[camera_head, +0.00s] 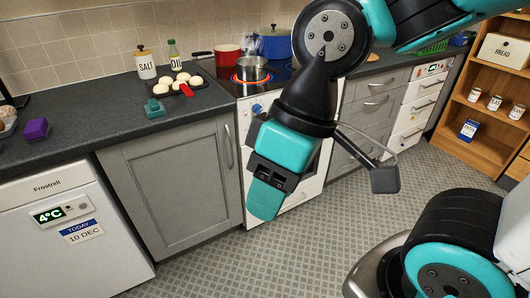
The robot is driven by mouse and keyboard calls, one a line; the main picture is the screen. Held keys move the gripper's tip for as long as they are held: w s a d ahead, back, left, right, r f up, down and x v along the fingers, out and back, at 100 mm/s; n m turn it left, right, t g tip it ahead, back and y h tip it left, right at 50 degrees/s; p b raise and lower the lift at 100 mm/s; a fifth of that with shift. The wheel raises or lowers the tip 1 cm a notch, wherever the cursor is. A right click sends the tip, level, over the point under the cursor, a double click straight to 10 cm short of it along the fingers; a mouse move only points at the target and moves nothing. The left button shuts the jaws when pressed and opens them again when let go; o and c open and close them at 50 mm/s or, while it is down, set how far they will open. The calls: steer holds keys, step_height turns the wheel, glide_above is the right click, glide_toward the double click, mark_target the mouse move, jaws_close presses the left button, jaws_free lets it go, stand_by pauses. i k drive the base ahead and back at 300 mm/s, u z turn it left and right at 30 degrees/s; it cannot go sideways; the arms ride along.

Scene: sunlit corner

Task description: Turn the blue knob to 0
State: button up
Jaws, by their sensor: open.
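The blue knob (257,108) is on the white front panel of the cooker (232,86), just below the hob's front edge. It looks small and partly close to my arm's outline, and its pointer and the numbers around it are too small to read. My gripper (264,198) hangs in front of the cooker, pointing downward and lower in the picture than the knob. It is open and empty, apart from the knob. Part of the cooker's front is hidden behind my gripper and arm.
A steel pot (252,70) stands on a glowing red ring. A red pot (228,56) and a blue pot (275,44) are behind it. A tray of pale round items (181,86) is on the left worktop (110,118). The patterned floor (310,245) ahead is clear.

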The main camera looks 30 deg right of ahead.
mark_target(257, 108)
steer(key=k, duration=0.8)
steer(key=z, duration=0.8)
steer(key=i, duration=1.2)
steer(key=u, duration=0.35)
